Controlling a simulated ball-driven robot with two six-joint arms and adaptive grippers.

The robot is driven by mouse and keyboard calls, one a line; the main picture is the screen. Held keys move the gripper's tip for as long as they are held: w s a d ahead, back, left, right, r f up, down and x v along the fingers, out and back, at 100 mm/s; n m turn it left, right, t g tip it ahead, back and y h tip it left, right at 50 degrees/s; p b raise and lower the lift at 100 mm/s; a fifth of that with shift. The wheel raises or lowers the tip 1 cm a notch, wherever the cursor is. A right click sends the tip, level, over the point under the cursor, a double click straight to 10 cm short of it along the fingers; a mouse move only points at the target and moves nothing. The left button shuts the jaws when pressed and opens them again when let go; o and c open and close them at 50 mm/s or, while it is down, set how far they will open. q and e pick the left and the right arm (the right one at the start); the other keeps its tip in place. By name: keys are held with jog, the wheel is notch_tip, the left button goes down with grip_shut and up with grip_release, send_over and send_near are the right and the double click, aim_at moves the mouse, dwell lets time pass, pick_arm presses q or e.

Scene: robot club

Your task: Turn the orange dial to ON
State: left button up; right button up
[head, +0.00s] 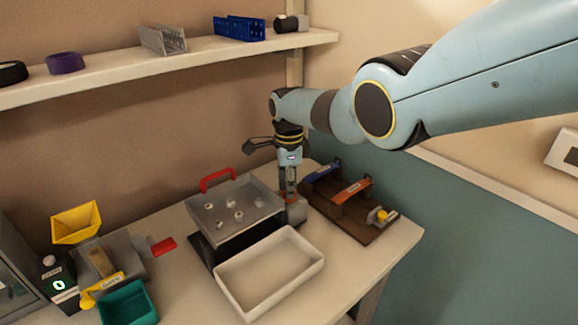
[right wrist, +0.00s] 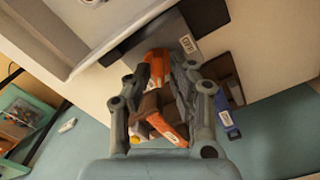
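The orange dial (right wrist: 156,66) shows between my right fingertips in the right wrist view, on a grey base with a white label (right wrist: 188,44). In the head view the dial (head: 296,210) is at the right end of the grey tray machine, partly behind the fingers. My right gripper (head: 289,193) points straight down over it. In the right wrist view its fingers (right wrist: 157,72) close in on both sides of the dial and appear to touch it. The label's text and the dial's setting are too small to read. My left gripper is in neither view.
A grey tray (head: 236,208) with several small parts and a red handle (head: 217,179) stands left of the gripper. An empty white bin (head: 272,297) is in front. A brown rack (head: 372,232) with blue and orange clips stands close on the right. A shelf (head: 110,70) hangs above.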

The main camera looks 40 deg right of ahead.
notch_tip(320, 180, up, 12)
jog(key=shift+f, duration=0.25)
jog(key=shift+f, duration=0.1)
dwell(0.5)
